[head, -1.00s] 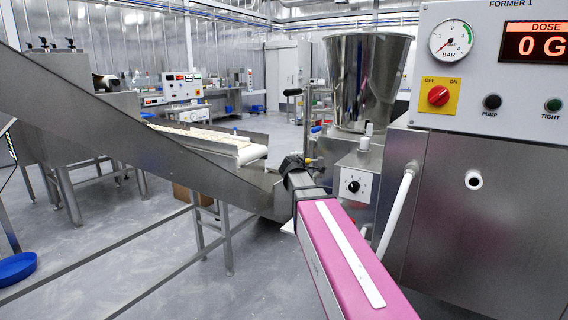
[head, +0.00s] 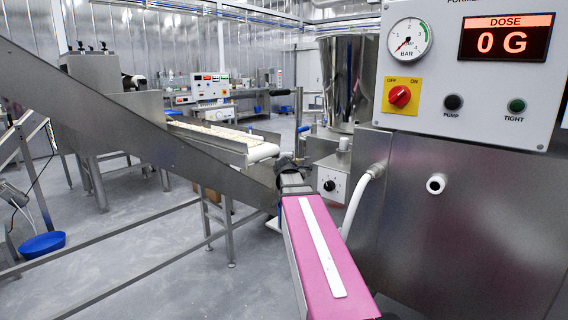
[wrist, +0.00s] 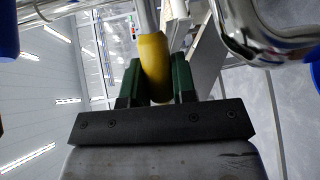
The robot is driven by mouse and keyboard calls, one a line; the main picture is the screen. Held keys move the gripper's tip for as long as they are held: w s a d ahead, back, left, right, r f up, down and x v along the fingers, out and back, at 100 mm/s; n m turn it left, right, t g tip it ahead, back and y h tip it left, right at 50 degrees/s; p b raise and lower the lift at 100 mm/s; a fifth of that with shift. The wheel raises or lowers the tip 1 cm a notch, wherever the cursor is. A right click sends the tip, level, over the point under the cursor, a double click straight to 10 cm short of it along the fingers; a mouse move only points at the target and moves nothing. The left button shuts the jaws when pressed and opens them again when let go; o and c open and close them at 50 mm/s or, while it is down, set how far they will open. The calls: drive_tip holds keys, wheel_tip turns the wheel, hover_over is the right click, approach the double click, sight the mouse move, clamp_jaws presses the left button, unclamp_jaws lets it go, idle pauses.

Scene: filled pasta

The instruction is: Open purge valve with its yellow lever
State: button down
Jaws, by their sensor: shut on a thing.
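In the wrist view, the yellow lever (wrist: 154,66) stands between the two green fingers of my gripper (wrist: 156,84), which are shut on it. A pale metal rod runs up from the lever's far end. A shiny bent metal pipe (wrist: 232,30) is at the upper right, close beside the fingers. I cannot make out the purge valve's body for certain. In the head view, my pink arm reaches forward past the machine, and its dark wrist (head: 290,168) hides the fingers and the lever.
The grey former cabinet (head: 455,215) stands close at the right of my arm, with a white hose (head: 360,200) near it. A steel chute (head: 150,130) slopes down at the left. A conveyor (head: 225,140) and a hopper (head: 345,80) are behind. A blue bowl (head: 42,245) is at the far left.

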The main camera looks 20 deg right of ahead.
idle(0.3)
drive_tip(key=c, duration=0.9)
unclamp_jaws()
drive_tip(key=shift+r, duration=0.45)
drive_tip(key=o, duration=0.5)
wheel_tip(320, 180, up, 4)
drive_tip(key=shift+a+f, duration=0.1)
drive_tip(key=shift+f, duration=0.15)
drive_tip(key=s+a+r, duration=0.1)
drive_tip(key=a+r, duration=0.1)
drive_tip(key=a, duration=0.1)
drive_tip(key=s+a+r, duration=0.1)
drive_tip(key=a+r, duration=0.1)
drive_tip(key=a, duration=0.2)
drive_tip(key=s+a+r, duration=0.1)
drive_tip(key=a+r, duration=0.1)
drive_tip(key=a, duration=0.2)
drive_tip(key=shift+s+r, duration=0.25)
drive_tip(key=shift+r, duration=0.05)
drive_tip(key=c, duration=0.5)
